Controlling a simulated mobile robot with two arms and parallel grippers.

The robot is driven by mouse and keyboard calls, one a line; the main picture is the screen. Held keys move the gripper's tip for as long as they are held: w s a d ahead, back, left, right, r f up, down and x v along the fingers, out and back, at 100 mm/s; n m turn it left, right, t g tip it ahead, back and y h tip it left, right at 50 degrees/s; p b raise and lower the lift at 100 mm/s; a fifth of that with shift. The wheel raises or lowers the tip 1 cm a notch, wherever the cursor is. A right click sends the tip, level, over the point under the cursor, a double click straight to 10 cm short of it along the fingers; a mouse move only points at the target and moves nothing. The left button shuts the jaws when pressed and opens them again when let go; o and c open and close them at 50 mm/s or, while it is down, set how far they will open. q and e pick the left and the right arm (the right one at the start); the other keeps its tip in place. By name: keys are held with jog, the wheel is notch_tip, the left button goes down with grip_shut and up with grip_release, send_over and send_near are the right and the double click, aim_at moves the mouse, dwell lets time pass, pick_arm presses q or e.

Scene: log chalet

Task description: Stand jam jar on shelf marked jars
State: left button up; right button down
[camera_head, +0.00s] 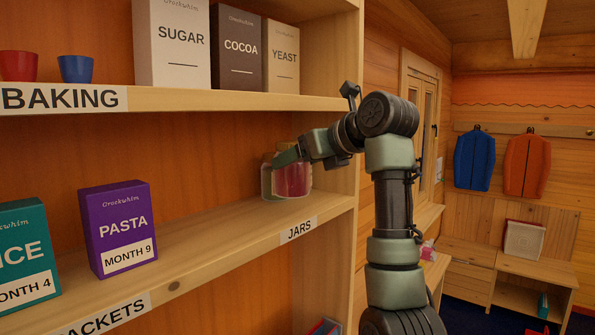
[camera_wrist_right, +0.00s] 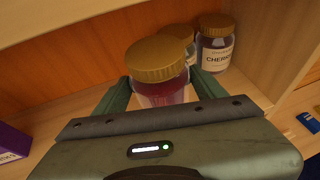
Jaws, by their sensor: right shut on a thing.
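The jam jar (camera_wrist_right: 160,92) has a gold lid and dark red contents. It is upright between the two green fingers of my right gripper (camera_wrist_right: 160,84), which is shut on it. In the head view the red jar (camera_head: 293,181) is at the right end of the middle shelf, above the JARS label (camera_head: 298,230). My right gripper (camera_head: 284,159) reaches it from the right and partly covers it. I cannot tell whether its base touches the shelf board (camera_head: 225,237). My left gripper is not in view.
In the right wrist view a jar labelled CHERRY (camera_wrist_right: 215,44) and another gold-lidded jar (camera_wrist_right: 180,33) stand behind the held jar. A purple PASTA box (camera_head: 118,228) stands farther left, with bare shelf between. The upper shelf (camera_head: 225,103) and right side panel (camera_head: 340,130) bound the space.

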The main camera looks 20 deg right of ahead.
aim_at(303, 176)
jog(key=shift+d+f, duration=0.1)
jog(key=shift+f, duration=0.3)
notch_tip(303, 176, down, 2)
jog(key=shift+f+p, duration=0.15)
jog(key=shift+p, duration=1)
jog(key=shift+w+a+f, duration=0.1)
jog(key=shift+a+f, duration=0.1)
jog(key=shift+f, duration=0.1)
jog(key=shift+f, duration=0.1)
jog(key=shift+c, duration=0.9)
grip_release()
jog(key=shift+f, duration=0.15)
